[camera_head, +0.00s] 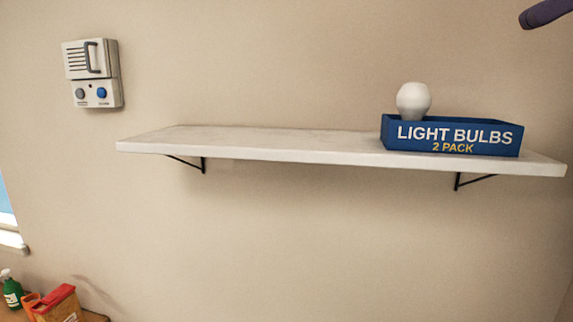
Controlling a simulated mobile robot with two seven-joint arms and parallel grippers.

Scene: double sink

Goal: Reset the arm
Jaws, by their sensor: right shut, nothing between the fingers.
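The tip of my right gripper (546,13) shows as a dark, rounded shape at the top right corner. It is shut and empty, and appears in front of bare wall, above and right of the light bulb box. Most of it and its arm are cut off by the picture's edge. My left gripper is not in view.
A white shelf (290,142) on black brackets runs across the wall. A blue light bulb box (450,135) with a white bulb (413,101) stands at its right end; the shelf's left and middle are bare. A wall unit (92,74) hangs upper left. A green bottle (12,290) stands lower left.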

